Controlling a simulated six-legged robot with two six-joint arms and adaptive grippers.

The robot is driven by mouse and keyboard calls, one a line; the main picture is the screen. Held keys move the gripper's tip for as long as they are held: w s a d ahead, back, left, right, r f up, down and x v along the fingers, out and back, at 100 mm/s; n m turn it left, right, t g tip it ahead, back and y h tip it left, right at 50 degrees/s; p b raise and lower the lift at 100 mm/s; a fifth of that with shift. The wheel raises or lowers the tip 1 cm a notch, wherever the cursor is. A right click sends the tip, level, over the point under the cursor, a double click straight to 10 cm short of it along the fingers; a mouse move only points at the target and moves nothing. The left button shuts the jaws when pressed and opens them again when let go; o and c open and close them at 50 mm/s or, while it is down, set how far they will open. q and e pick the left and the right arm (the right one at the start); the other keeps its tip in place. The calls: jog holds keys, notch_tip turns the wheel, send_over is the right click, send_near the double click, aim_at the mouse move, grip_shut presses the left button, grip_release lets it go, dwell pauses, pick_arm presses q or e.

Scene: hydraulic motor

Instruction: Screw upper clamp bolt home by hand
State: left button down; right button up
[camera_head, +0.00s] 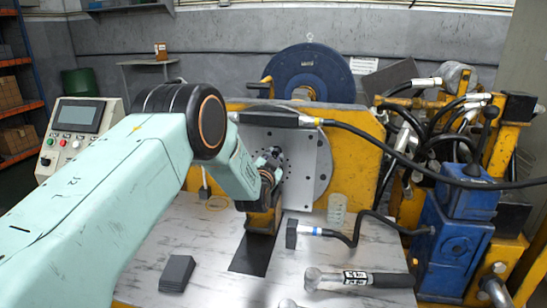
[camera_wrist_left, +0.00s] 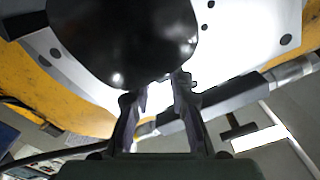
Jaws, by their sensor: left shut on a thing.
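My left gripper (camera_head: 272,163) is up against the pale upright plate (camera_head: 308,165), near its middle, and hides much of that spot in the head view. In the left wrist view its two fingers (camera_wrist_left: 160,92) reach to the lower edge of a large shiny black round part (camera_wrist_left: 125,35). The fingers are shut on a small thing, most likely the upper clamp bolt. The bolt itself is too hidden to make out, so I cannot tell how deep it sits. My right gripper is out of view.
A black bar with a hose (camera_head: 270,118) crosses above the gripper. A hammer (camera_head: 360,279), a hose end (camera_head: 310,231), a clear cup (camera_head: 337,209) and a dark block (camera_head: 177,273) are on the worktable (camera_head: 213,275). Blue and yellow machinery (camera_head: 455,215) stands at the right.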

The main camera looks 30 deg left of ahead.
pick_arm(q)
jog(key=shift+f, duration=0.1)
jog(key=c, duration=1.2)
grip_release()
jog(key=shift+s, duration=0.15)
jog(key=v, duration=1.1)
jog(key=shift+s, duration=0.4)
jog(key=shift+d, duration=0.1)
